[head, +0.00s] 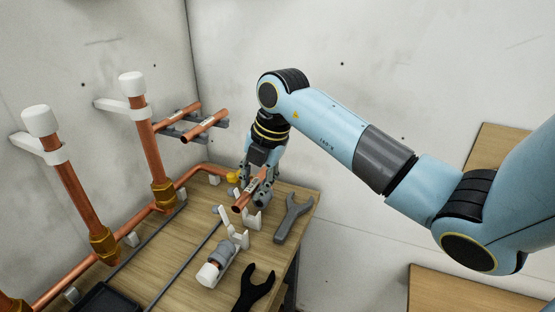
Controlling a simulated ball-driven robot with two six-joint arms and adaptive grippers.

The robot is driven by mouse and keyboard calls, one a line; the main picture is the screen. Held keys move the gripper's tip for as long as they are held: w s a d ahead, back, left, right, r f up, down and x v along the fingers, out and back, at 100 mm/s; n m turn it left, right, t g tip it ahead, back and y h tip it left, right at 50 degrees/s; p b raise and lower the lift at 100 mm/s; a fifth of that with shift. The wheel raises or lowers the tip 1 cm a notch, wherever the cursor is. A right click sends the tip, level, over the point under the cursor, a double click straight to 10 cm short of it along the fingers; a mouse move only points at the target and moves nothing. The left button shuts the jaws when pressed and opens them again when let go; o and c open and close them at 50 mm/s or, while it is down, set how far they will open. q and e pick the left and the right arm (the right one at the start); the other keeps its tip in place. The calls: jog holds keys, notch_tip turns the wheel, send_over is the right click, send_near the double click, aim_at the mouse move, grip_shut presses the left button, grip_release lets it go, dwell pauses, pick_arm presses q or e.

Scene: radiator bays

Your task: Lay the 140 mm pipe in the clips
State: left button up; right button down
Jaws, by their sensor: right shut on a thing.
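My right gripper (260,186) is shut on a short copper pipe (241,203) with a pale label, low over the far part of the wooden bench. The pipe slants, its near open end toward the lower left. White clips (252,220) stand on the bench just in front of the pipe; another white clip part (240,239) stands nearer. I cannot tell whether the pipe touches a clip. The fingers hide part of the pipe. The label is too small to read. My left gripper is out of view.
Two copper pipes (205,125) rest on a grey wall rack. Upright copper pipes with white caps (39,120) stand at left. A grey wrench (292,218), a black wrench (254,288) and a white-capped valve part (215,268) lie on the bench (190,262).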

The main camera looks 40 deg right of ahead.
jog(key=shift+w+a+r, duration=0.15)
jog(key=shift+a+r, duration=0.05)
jog(key=shift+a, duration=0.3)
jog(key=shift+w+a+r, duration=0.15)
jog(key=shift+a, duration=0.35)
pick_arm(q)
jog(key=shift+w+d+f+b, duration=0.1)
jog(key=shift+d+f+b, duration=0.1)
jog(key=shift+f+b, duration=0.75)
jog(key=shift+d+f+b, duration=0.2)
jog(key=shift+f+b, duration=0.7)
jog(key=shift+b, duration=0.1)
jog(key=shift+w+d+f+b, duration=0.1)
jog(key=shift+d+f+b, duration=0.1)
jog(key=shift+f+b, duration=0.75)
pick_arm(e)
jog(key=shift+s+d+x, duration=0.1)
jog(key=shift+s+x, duration=0.1)
jog(key=shift+x, duration=0.85)
jog(key=shift+s+d+x, duration=0.1)
jog(key=shift+s+x, duration=0.05)
jog(key=shift+x, duration=0.85)
jog(key=shift+s+d+x, duration=0.1)
jog(key=shift+s+x, duration=0.1)
jog(key=shift+x, duration=0.85)
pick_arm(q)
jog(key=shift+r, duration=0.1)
pick_arm(e)
jog(key=shift+f, duration=0.15)
